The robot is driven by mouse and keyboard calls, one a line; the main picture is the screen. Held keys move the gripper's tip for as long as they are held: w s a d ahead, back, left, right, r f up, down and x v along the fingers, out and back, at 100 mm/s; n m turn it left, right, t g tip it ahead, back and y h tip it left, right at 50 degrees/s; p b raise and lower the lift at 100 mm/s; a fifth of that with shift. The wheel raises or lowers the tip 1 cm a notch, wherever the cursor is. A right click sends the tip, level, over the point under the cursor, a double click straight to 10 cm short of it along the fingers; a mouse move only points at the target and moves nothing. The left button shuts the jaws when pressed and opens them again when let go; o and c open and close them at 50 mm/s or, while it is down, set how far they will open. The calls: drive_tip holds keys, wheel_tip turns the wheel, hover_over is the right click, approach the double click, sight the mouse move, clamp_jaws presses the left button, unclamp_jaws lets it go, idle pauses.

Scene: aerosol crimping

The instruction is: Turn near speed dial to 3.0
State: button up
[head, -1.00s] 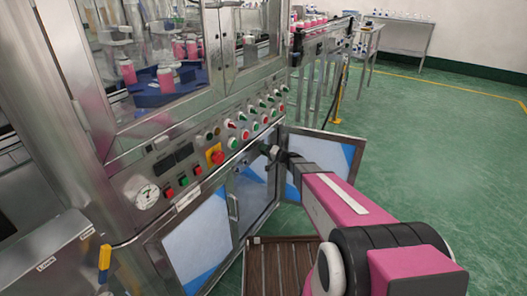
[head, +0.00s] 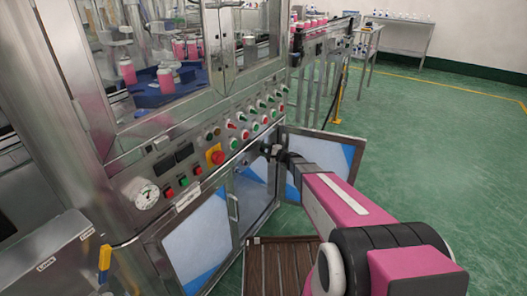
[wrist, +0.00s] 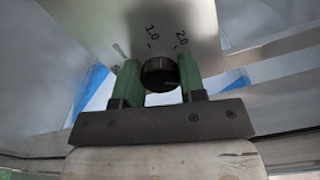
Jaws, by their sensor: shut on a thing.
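The near speed dial (wrist: 160,73) is a dark round knob on the metal panel in the wrist view. Printed marks 1.0 and 2.0 show above it on the panel, with another mark partly seen at upper left. No 3.0 mark is visible. My gripper (wrist: 160,80) has its two green fingers on either side of the dial and is shut on it.
A red emergency button (head: 215,155), a gauge (head: 142,194) and rows of coloured buttons sit on the panel. Open cabinet doors (head: 318,160) hang below and beside my arm. A brown slatted platform (head: 284,268) lies below. Green floor at right is clear.

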idle(0.3)
drive_tip(key=o, duration=0.9)
drive_tip(key=v, duration=1.1)
drive_tip(key=shift+a, duration=0.1)
